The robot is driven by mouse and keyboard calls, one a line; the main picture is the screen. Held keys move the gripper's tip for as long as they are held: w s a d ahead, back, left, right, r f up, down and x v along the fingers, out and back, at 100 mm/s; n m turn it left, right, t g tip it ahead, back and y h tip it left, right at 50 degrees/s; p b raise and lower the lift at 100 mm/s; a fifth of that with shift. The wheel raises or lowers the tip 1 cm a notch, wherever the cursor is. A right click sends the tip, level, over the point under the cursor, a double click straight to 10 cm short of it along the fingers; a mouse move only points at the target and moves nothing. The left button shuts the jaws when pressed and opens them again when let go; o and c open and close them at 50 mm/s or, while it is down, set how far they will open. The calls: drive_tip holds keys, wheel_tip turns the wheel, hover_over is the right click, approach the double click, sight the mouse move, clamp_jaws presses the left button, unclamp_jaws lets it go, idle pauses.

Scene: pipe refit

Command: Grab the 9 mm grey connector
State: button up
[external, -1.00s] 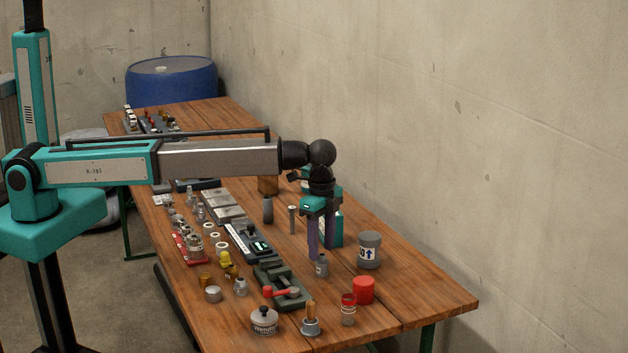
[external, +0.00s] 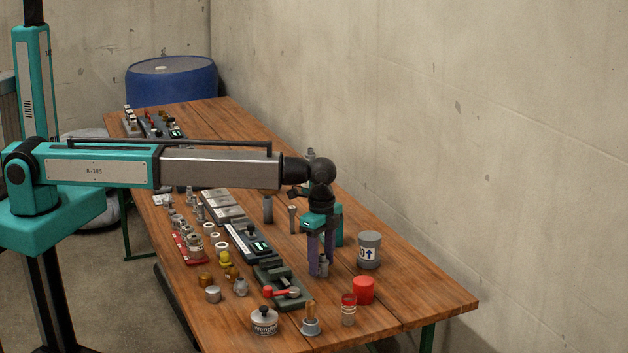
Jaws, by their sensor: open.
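A small grey connector (external: 322,266) stands upright on the wooden table, left of the grey tub. Its size marking is too small to read. My gripper (external: 321,268) points straight down with its purple fingers open, low around the connector. The fingers partly cover it. I cannot tell whether either finger touches it.
The grey tub (external: 369,250) with a blue arrow label stands close on the right, and a red cap (external: 363,290) lies in front. A green vise-like block with a red lever (external: 282,292) is at the left. The table's right front corner is clear.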

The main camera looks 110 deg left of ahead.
sight(321, 251)
drive_tip(key=c, duration=1)
drive_tip(key=shift+r, duration=0.15)
drive_tip(key=shift+r+b, duration=1.2)
drive_tip(key=shift+r, duration=3.65)
